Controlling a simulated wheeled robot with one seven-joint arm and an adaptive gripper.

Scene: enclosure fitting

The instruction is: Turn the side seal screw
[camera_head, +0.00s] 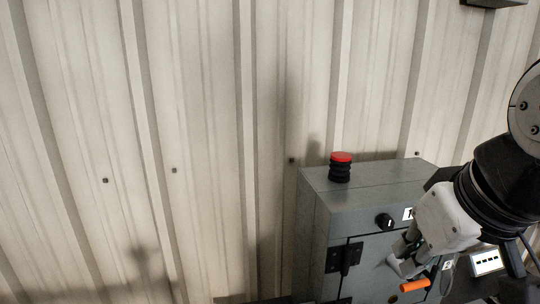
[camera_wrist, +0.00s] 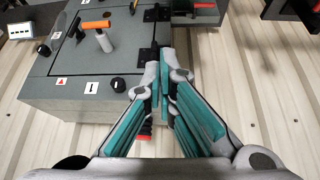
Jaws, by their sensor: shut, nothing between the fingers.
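A grey metal enclosure (camera_head: 345,212) stands against the wall at the lower right of the head view; it also fills the upper left of the wrist view (camera_wrist: 60,92). I cannot make out a side seal screw for sure in either view. My gripper (camera_head: 402,265) is in front of the enclosure's door side in the head view, fingers pointing down and left. In the wrist view my gripper (camera_wrist: 163,62) has its teal-padded fingers together and empty, tips by the black hinge (camera_wrist: 148,55). The fingers hide part of the enclosure's edge and side.
A black knob (camera_head: 384,221) and an orange-ended handle (camera_head: 414,285) sit on the enclosure's front. A red-topped black button (camera_head: 340,167) rises from its top. A white labelled panel (camera_head: 487,262) is at right. The corrugated wall (camera_head: 200,110) left of the enclosure is clear.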

